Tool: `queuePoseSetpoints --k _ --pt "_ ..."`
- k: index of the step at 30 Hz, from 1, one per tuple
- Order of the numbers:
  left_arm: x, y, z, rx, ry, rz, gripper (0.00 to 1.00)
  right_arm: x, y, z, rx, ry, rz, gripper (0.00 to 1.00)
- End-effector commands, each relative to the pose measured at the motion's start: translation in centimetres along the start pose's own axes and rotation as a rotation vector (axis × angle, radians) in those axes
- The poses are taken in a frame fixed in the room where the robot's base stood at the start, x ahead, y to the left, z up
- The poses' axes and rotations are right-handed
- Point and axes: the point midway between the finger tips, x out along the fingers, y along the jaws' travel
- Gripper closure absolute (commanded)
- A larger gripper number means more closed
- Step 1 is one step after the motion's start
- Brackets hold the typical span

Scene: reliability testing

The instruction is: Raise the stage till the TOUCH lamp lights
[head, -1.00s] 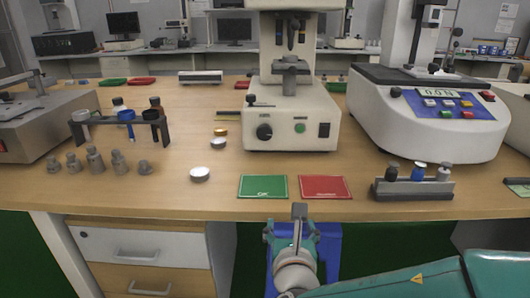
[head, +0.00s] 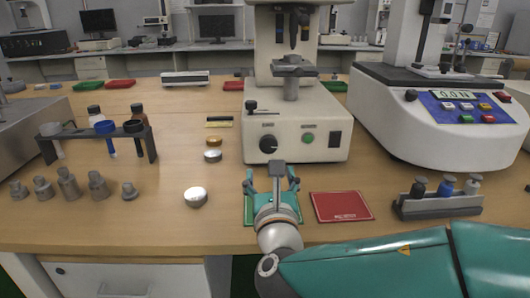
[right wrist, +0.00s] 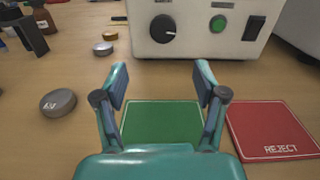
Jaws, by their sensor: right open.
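The cream tester (head: 290,110) stands at the middle of the bench. Its stage (head: 294,70) is a small grey platform on a short post, below the machine's upper head, with a gap between. The right wrist view shows the knob (right wrist: 163,28) and green round (right wrist: 218,24) too. My right gripper (head: 272,178) is open and empty, over the green mat in front of the tester; it also shows in the right wrist view (right wrist: 160,82).
A red REJECT mat (head: 341,206) lies right of the green mat (head: 250,215). A rack with tools (head: 440,205) stands further right, before a second machine (head: 430,120). Round metal discs (head: 196,197) and several weights (head: 68,184) are at left, near a bottle rack (head: 125,147).

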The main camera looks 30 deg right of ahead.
Motion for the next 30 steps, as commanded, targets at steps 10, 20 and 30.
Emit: queuePoseSetpoints --k 10,20,30 --pt "1.3 -0.5 0.0 0.000 0.000 0.000 0.60 7.7 -0.6 -0.2 -0.001 0.001 -0.013 0.29" --pt "1.7 -0.6 0.0 0.000 0.000 0.000 0.60 11.7 -0.6 -0.1 0.000 0.001 -0.010 0.29" --pt "1.7 -0.6 0.0 0.000 0.000 0.000 0.60 12.1 -0.7 -0.1 -0.001 0.001 -0.010 0.29"
